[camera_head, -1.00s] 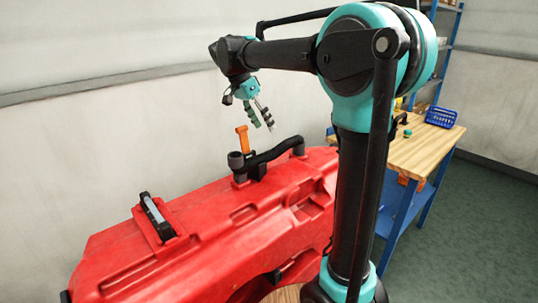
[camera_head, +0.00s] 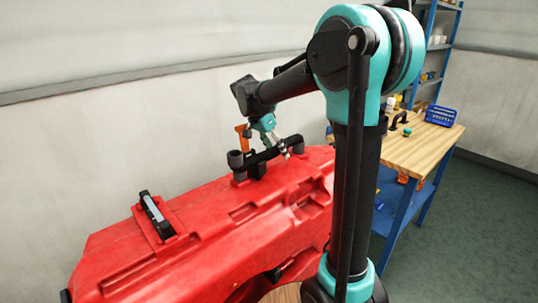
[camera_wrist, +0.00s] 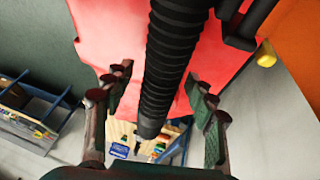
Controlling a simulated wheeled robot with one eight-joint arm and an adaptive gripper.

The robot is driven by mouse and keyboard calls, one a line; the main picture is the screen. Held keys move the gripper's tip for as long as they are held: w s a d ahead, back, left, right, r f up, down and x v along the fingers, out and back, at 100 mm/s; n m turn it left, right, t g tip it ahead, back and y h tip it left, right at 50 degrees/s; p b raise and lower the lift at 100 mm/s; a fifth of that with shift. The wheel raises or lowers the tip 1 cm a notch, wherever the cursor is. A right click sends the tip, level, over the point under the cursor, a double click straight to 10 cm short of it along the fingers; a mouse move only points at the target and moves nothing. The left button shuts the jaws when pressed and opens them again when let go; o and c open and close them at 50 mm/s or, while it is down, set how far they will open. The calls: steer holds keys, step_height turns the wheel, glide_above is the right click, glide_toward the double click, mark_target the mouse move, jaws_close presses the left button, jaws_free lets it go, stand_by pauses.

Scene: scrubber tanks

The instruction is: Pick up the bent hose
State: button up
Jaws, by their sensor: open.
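The bent hose (camera_head: 258,160) is a black ribbed tube lying along the top of the red scrubber tank (camera_head: 215,215), between two upright dark end fittings. In the wrist view the ribbed hose (camera_wrist: 172,70) runs down the middle, between the two fingers of my gripper (camera_wrist: 163,118). My gripper (camera_head: 277,145) is low over the hose in the head view, tilted. Its fingers are open, with a gap visible on each side of the hose in the wrist view. I cannot tell whether a finger touches it.
An orange upright piece (camera_head: 243,134) stands close behind the hose, and the wrist view shows orange (camera_wrist: 297,40) at upper right. A black handle (camera_head: 157,216) sits on the tank's left part. A wooden workbench (camera_head: 425,145) with a blue basket (camera_head: 440,116) stands at right.

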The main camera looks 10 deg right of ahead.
steer(key=shift+f, duration=0.1)
steer(key=shift+c, duration=0.2)
jaws_close()
stand_by(0.4)
